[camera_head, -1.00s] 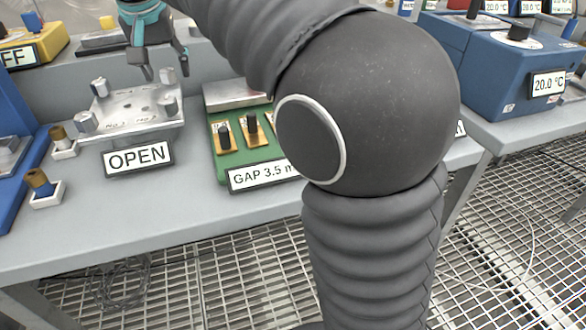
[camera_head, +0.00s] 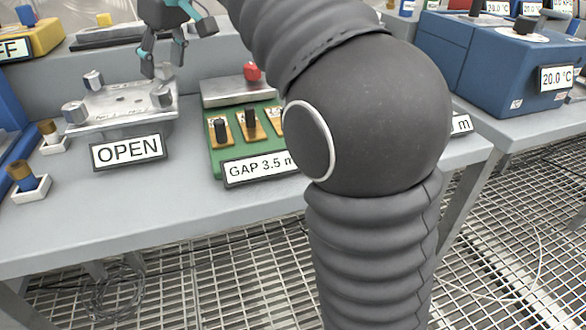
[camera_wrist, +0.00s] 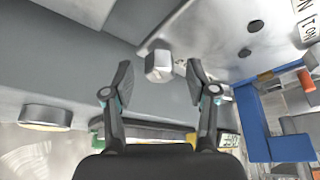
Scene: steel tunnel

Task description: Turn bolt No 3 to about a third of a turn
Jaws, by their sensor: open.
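A metal plate (camera_head: 118,106) with several bolts lies on the bench at left in the head view. One bolt (camera_head: 93,79) stands at its back left, one (camera_head: 75,111) at its front left and one (camera_head: 161,96) at its front right. My gripper (camera_head: 163,66) is open above the plate's back right corner. In the wrist view my gripper (camera_wrist: 160,78) has its fingers apart, with a hex-headed bolt (camera_wrist: 158,67) showing beyond and between the tips, not gripped. I cannot read which number this bolt bears.
An OPEN sign (camera_head: 128,151) stands in front of the plate. To its right is a green box (camera_head: 218,160) with black knobs and a GAP sign (camera_head: 255,169). A blue unit (camera_head: 490,60) is at far right.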

